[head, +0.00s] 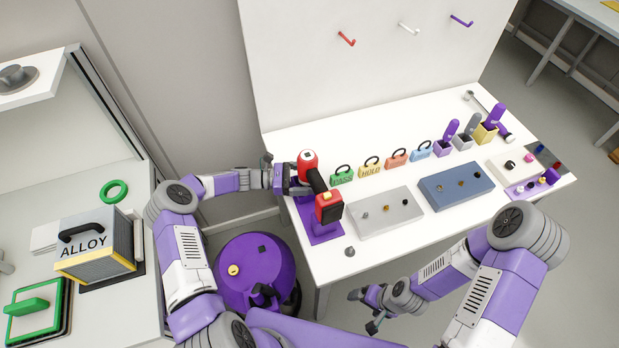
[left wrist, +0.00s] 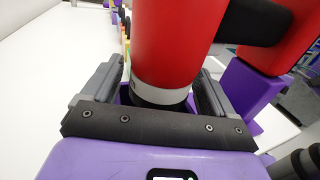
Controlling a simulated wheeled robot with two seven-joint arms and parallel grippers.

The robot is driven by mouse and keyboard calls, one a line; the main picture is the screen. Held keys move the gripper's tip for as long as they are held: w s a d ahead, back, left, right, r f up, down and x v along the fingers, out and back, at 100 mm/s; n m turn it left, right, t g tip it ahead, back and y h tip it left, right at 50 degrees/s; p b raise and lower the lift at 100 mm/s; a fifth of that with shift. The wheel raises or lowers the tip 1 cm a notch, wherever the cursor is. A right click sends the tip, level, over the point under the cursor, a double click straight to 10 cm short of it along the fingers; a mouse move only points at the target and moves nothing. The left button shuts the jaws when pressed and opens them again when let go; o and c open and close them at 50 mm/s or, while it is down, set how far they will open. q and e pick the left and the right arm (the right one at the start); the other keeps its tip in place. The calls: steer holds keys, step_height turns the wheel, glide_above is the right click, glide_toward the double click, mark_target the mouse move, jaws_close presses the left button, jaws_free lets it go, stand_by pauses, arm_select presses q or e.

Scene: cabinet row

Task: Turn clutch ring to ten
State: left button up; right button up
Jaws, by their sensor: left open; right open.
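A red and black drill (head: 308,167) stands in a purple holder (head: 320,232) at the left end of the white table. Its red base block (head: 329,207) points toward me. In the left wrist view a pale grey clutch ring (left wrist: 163,93) circles the red body (left wrist: 172,40), with a black part below it. I cannot read any numbers on the ring. My left gripper (head: 285,180) is at the drill; in the left wrist view its open fingers (left wrist: 160,92) stand on either side of the ring. My right gripper (head: 362,311) is open and empty, low in front of the table.
Grey (head: 385,213) and blue (head: 456,188) boxes with knobs lie right of the drill. Several coloured padlock-like tags (head: 370,167) stand behind them. An ALLOY box (head: 95,245) sits on the left counter. A purple round stool-like object (head: 255,270) stands between.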

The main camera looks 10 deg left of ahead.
arm_select(q)
steer(key=shift+d, duration=0.35)
steer(key=c, duration=1)
steer(key=shift+o, duration=0.2)
steer(key=shift+r+n+t+p, duration=0.2)
steer(key=shift+n+t+p, duration=0.2)
steer(key=shift+t+p, duration=0.25)
steer(key=shift+w+f+t+y+p, duration=0.1)
steer(key=shift+t+y+p, duration=0.2)
steer(key=shift+t+y, duration=0.15)
